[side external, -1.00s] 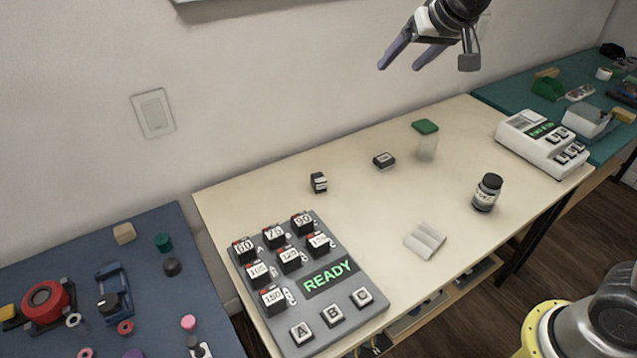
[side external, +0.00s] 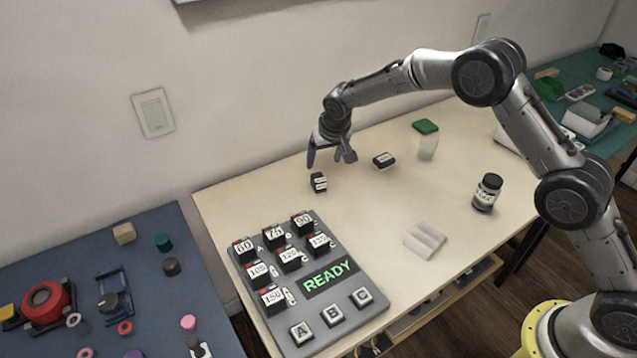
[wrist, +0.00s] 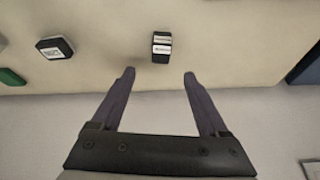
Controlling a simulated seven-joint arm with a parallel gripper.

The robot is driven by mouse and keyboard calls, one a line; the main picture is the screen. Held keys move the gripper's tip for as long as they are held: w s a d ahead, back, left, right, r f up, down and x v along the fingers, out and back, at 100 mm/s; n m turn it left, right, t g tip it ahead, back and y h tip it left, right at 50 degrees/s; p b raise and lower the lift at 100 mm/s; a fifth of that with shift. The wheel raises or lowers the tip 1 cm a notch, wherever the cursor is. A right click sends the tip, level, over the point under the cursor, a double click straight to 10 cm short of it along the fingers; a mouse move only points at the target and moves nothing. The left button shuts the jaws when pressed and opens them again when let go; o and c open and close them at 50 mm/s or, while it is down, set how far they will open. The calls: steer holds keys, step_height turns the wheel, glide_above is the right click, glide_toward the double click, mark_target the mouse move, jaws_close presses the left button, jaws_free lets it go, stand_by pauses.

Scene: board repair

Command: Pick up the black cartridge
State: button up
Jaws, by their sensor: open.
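A small black cartridge (side external: 318,182) with white label stripes stands upright on the pale table, behind the button panel. In the wrist view this cartridge (wrist: 161,47) sits just beyond my fingertips, lined up with the gap between them. A second black block (side external: 384,160) with a white label lies flatter to its right; it also shows in the wrist view (wrist: 54,48). My gripper (side external: 331,161) is open and empty, pointing down above and close to the upright cartridge. Its two dark purple fingers (wrist: 159,75) are spread apart and touch neither block.
The grey panel (side external: 345,310) reading READY holds several numbered black blocks. The wall is close behind the table.

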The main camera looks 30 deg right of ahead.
mark_target(319, 177)
steer(key=x, duration=0.5)
steer(key=shift+x, duration=2.7)
steer(key=shift+s+a, duration=0.1)
steer(key=shift+s, duration=0.05)
jaws_close()
